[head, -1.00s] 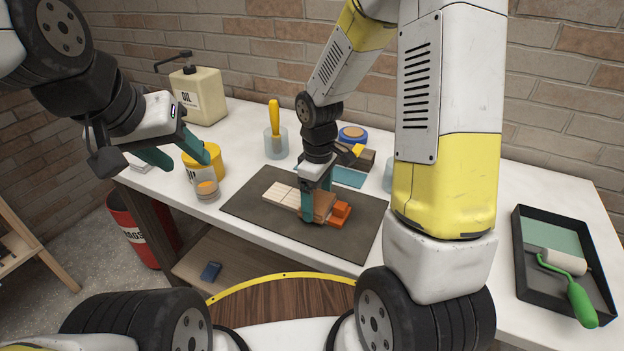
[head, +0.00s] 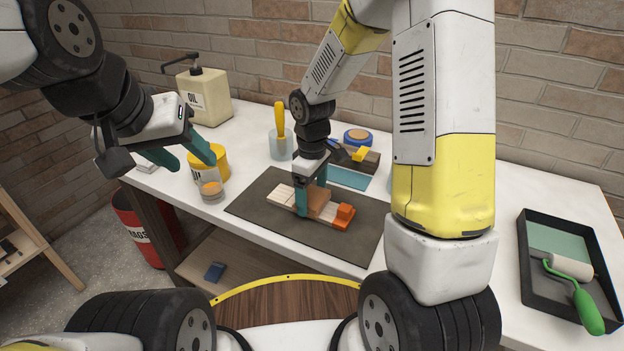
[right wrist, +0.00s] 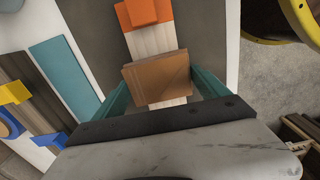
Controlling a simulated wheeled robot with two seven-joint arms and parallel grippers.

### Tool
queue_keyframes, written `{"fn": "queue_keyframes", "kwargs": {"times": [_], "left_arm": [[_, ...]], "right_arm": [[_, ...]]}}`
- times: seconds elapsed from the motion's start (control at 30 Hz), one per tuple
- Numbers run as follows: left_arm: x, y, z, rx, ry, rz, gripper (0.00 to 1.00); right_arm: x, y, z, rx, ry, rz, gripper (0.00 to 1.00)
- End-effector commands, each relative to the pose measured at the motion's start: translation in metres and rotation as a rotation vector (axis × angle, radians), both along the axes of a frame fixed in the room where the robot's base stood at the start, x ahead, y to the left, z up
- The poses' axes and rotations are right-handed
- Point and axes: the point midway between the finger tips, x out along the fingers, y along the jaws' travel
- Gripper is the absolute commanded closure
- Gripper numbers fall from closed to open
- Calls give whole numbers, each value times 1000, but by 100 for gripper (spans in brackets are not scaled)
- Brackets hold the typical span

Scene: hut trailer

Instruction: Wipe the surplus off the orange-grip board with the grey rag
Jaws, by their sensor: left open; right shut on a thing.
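The orange-grip board (head: 283,196) lies on the dark mat, a pale wooden strip with an orange grip (head: 343,215) at its right end. In the right wrist view its grip (right wrist: 145,12) is at the top. My right gripper (head: 311,203) is shut on a brown block (right wrist: 157,75), which is across the board, left of the grip; contact with the wood is hard to tell. My left gripper (head: 180,158) is open and empty above the table's left end. A small pale flat thing (head: 146,166) lies at the left corner; I cannot tell whether it is the grey rag.
The dark mat (head: 250,207) has bare room left of the board. A cup with a yellow-handled tool (head: 281,146) stands behind. A paint tray (head: 550,290) is at right.

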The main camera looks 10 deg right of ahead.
Motion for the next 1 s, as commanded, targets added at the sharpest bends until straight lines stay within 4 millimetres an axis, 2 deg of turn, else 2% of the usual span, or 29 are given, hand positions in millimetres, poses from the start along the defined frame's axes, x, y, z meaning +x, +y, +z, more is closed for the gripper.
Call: {"fn": "queue_keyframes", "kwargs": {"times": [0.2, 0.43, 1.0], "left_arm": [[0, 0, 0, 0, 0, 0, 52], [0, 0, 0, 0, 0, 0, 52], [0, 0, 0, 0, 0, 0, 52]], "right_arm": [[12, 20, 0, 4, 0, 4, 48], [18, 28, 1, 3, 0, 4, 48], [43, 63, 1, 2, 0, 3, 48]]}}
